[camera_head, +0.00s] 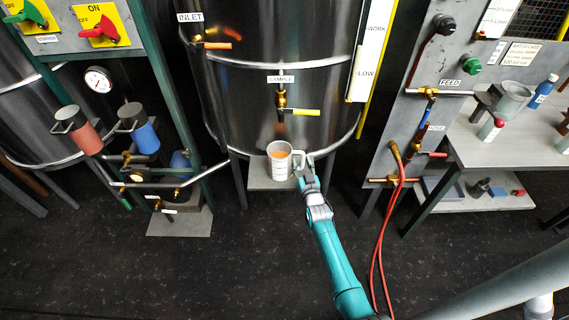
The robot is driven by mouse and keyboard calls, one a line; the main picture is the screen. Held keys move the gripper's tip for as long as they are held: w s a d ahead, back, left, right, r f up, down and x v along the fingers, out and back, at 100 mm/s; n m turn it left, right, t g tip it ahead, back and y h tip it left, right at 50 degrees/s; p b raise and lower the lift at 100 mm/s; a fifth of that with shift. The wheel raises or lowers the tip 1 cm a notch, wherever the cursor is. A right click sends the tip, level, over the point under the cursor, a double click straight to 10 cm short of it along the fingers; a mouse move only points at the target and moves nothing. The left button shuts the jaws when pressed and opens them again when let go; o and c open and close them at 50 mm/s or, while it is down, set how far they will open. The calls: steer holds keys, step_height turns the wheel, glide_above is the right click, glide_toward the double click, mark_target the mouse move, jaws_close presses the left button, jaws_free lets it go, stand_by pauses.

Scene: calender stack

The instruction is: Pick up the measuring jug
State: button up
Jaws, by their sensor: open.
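The measuring jug (281,162) is white with dark markings and holds something orange. It stands upright on a small grey shelf (258,184) under the sample tap. Its handle is on the right side, toward my arm. My gripper (305,166) is at the handle, its jaws open. The jaws are small in this view, and I cannot tell whether they stand around the handle or touch it.
The sample tap (281,98) with a yellow lever is on the steel tank (270,50) above the jug. A feed panel with a red hose (388,220) stands to the right. A bench (470,148) with containers is farther right. The dark floor in front is clear.

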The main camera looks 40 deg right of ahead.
steer(key=shift+c, duration=0.2)
jaws_close()
steer(key=shift+r, duration=0.15)
